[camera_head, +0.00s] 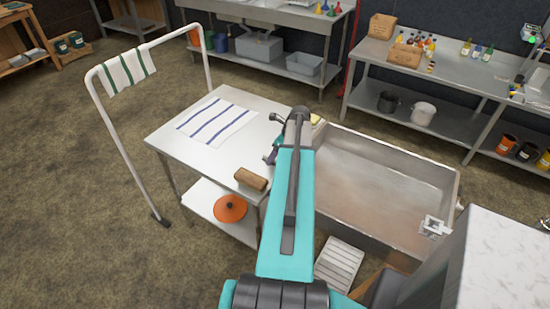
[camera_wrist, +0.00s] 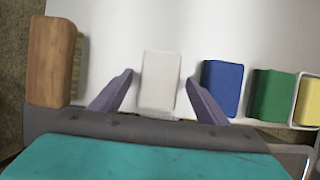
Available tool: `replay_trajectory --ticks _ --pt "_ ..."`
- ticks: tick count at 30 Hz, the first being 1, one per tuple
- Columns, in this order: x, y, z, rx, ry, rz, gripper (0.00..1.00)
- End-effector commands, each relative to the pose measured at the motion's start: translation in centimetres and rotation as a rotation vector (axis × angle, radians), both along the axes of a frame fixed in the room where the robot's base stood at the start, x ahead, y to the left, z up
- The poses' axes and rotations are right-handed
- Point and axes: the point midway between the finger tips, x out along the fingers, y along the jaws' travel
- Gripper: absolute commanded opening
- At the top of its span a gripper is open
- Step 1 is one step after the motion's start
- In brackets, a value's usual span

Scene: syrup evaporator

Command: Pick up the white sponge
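The white sponge (camera_wrist: 160,80) lies on the metal side table (camera_head: 172,137) in the wrist view. It is a pale block near the table's edge. My gripper (camera_wrist: 158,82) is open, with one purple finger on each side of the sponge and a visible gap to each. I cannot tell how high the fingertips are above the table. In the head view my arm hides the sponge, and my gripper (camera_head: 272,155) shows only in part beside the arm.
A wooden brush (camera_wrist: 50,62) lies left of the sponge. A blue sponge (camera_wrist: 222,86), a green sponge (camera_wrist: 271,94) and a yellow sponge (camera_wrist: 310,98) sit to the right. A striped towel (camera_head: 217,121) lies on the table. A large metal pan (camera_head: 385,190) stands to the right.

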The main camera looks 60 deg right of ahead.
Motion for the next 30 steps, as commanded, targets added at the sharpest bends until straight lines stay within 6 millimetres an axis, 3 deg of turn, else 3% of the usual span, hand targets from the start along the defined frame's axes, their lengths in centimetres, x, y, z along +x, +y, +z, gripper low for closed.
replay_trajectory --ticks 1,6,8,20,30 --pt "0.0 0.0 0.0 0.000 0.000 0.000 0.60" --pt "0.0 0.0 0.0 0.000 0.000 0.000 0.32" --pt "0.0 0.0 0.0 0.000 0.000 0.000 0.25" --pt "0.0 0.0 0.3 0.000 0.000 0.000 0.25" --pt "0.0 0.0 2.4 -0.002 -0.001 0.000 0.25"
